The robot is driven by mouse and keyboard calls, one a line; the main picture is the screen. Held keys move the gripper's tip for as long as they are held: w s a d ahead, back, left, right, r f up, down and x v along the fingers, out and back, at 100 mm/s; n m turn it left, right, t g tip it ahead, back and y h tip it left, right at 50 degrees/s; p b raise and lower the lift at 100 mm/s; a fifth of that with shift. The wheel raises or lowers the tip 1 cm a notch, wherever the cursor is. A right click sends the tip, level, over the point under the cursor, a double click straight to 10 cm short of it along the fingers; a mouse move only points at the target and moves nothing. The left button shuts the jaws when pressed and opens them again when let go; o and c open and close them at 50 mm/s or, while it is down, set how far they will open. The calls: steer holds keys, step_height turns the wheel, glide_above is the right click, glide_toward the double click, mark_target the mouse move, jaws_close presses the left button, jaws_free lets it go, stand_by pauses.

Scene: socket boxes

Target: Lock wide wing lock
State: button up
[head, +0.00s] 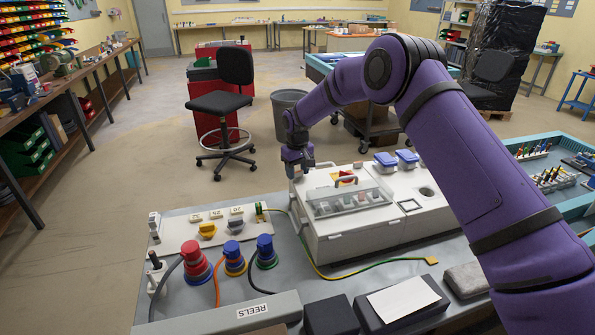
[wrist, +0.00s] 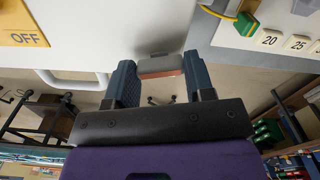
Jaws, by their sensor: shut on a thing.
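The white socket box (head: 335,238) stands on the grey bench in the head view. My gripper (head: 298,168) points down at its far left corner. In the wrist view my gripper (wrist: 160,72) has a finger on each side of a small grey piece with a reddish edge, the wing lock (wrist: 158,66), and is shut on it. The lock sits against the edge of the white box (wrist: 110,25). In the head view the lock is hidden by my gripper, and I cannot tell how far it is turned.
A clear cover (head: 350,200) with a handle and two blue socket lids (head: 397,158) are on the box. A yellow OFF plate (wrist: 25,30) is close to my gripper. Left are a white panel (head: 215,225), a green-yellow cable (head: 315,262) and red and blue plugs (head: 197,262).

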mark_target(298, 172)
steer(key=shift+m, duration=1.5)
steer(key=o, duration=0.9)
steer(key=shift+r, duration=0.1)
step_height(298, 172, up, 11)
steer(key=shift+f, duration=0.15)
